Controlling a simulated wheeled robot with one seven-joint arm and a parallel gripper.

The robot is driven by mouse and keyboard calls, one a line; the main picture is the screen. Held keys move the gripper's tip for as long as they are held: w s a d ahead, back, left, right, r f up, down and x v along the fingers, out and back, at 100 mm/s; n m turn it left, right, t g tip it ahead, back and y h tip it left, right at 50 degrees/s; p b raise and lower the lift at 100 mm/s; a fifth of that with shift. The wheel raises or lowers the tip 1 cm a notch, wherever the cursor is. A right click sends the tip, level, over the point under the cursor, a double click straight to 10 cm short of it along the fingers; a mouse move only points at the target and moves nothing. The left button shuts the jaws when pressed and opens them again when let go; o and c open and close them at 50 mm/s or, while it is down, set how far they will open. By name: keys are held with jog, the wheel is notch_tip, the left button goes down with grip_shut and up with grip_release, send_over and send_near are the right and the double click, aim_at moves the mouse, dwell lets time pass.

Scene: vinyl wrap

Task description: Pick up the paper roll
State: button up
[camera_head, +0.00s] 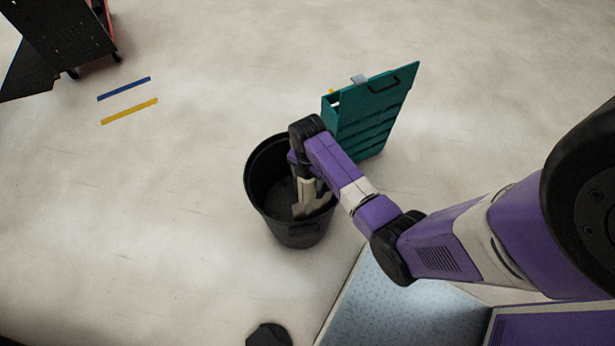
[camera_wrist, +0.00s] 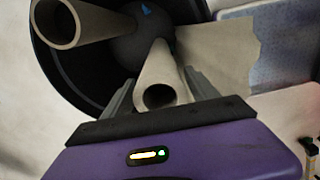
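A hollow paper roll (camera_wrist: 160,78) stands between the two fingers of my gripper (camera_wrist: 159,84) in the wrist view, its open end facing the camera. The fingers lie close along both sides of it; whether they touch it is unclear. In the head view my gripper (camera_head: 307,192) points down into a black bin (camera_head: 297,234), and a pale roll is partly visible there. A second hollow roll (camera_wrist: 88,22) leans in the bin at the upper left of the wrist view. A beige sheet-like piece (camera_wrist: 222,58) lies beside the right finger.
A green case (camera_head: 372,115) stands right behind the bin. A pale blue-topped surface (camera_head: 400,305) is at the lower right. A black cart (camera_head: 65,30) is at the far left. Blue and yellow strips (camera_head: 129,111) mark the floor. The floor left of the bin is clear.

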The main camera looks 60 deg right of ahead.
grip_shut()
jog(key=shift+r, duration=0.1)
notch_tip(320, 180, up, 20)
jog(key=p, duration=0.1)
jog(key=shift+p, duration=0.4)
jog(key=shift+d, duration=0.1)
